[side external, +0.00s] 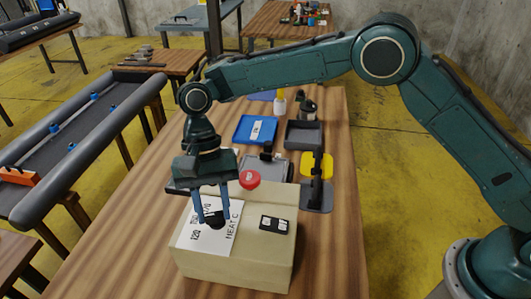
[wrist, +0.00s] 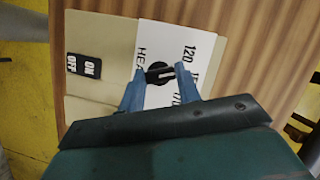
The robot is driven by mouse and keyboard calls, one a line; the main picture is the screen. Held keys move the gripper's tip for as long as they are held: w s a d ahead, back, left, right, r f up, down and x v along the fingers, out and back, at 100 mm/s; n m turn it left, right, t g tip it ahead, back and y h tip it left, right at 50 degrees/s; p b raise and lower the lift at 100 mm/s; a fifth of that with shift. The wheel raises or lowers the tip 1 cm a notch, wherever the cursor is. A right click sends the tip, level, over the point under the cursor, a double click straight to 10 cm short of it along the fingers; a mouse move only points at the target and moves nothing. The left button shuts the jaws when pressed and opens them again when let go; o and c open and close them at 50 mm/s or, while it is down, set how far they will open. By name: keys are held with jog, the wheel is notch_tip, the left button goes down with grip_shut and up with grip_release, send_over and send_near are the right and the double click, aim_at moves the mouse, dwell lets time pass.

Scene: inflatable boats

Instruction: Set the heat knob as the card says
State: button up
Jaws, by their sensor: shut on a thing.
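The heat knob (wrist: 156,66) is black, with a pale line across its raised bar. It sits on a white dial plate (side external: 222,240) marked HEAT C, with 120 and other numbers partly hidden by my gripper. The plate is on top of a cream box (side external: 225,272). My gripper (side external: 213,217) points down with its blue fingers on either side of the knob, shut on it. In the wrist view the knob's bar lies between the fingertips (wrist: 157,78). I cannot make out which number the line points at. I cannot identify the card with certainty.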

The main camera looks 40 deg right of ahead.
jog(key=shift+a+r+n+h, duration=0.15)
jog(key=shift+n+h, duration=0.1)
jog(key=shift+n, duration=0.4)
jog(key=shift+a+n+h, duration=0.15)
jog(key=shift+n+h, duration=0.1)
jog(key=shift+n, duration=0.4)
jog(key=shift+s+n, duration=0.1)
jog(key=shift+n, duration=0.2)
jog(key=shift+d, duration=0.1)
jog(key=o, duration=1)
jog(key=shift+d+m, duration=0.1)
jog(key=shift+m, duration=0.9)
